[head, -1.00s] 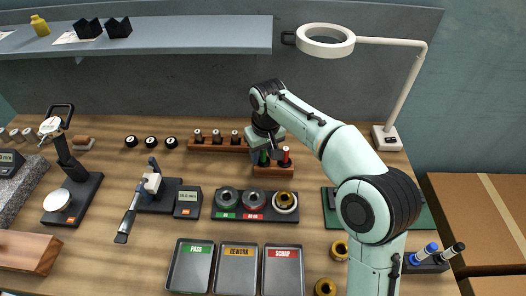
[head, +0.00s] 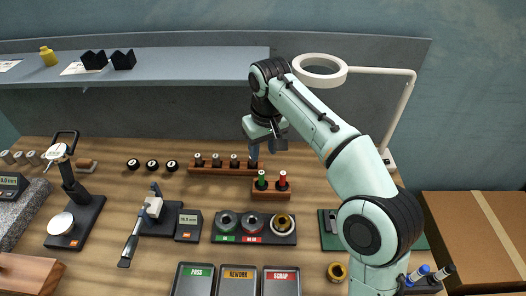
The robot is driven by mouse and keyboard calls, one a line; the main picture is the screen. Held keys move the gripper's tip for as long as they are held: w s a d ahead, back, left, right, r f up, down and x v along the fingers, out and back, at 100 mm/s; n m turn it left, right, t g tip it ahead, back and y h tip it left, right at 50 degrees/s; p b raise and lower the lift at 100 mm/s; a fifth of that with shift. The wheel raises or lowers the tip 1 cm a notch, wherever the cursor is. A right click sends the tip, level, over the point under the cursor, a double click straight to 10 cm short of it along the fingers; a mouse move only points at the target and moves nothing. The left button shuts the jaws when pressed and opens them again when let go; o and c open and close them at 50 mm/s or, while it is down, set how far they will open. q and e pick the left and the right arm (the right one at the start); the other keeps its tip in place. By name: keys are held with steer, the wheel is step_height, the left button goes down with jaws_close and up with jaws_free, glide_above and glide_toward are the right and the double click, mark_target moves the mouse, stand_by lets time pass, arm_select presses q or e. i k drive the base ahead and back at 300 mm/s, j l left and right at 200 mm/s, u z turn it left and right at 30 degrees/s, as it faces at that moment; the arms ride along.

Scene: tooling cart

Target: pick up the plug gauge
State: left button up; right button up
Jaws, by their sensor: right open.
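A short wooden block (head: 270,194) near the middle of the bench holds two upright plug-like pieces, one green (head: 262,180) and one red (head: 283,181). Behind it a long wooden rack (head: 208,171) holds several dark-topped upright pieces (head: 216,160). I cannot tell for certain which of these is the plug gauge. My right gripper (head: 254,152) is open and points down at the right end of the long rack, behind and above the green piece. Its fingertips are small and partly lost against the rack's rightmost piece, so contact cannot be told. My left gripper is out of view.
A dark ring holder (head: 268,237) and labelled trays (head: 238,272) are in front. A measuring stand (head: 75,222) and a micrometer (head: 148,212) are at left. The lamp (head: 320,70) is behind my right arm. A shelf (head: 200,70) runs above the bench.

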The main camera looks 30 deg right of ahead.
mark_target(282, 185)
steer(key=k+j, duration=1.2)
steer(key=k, duration=0.05)
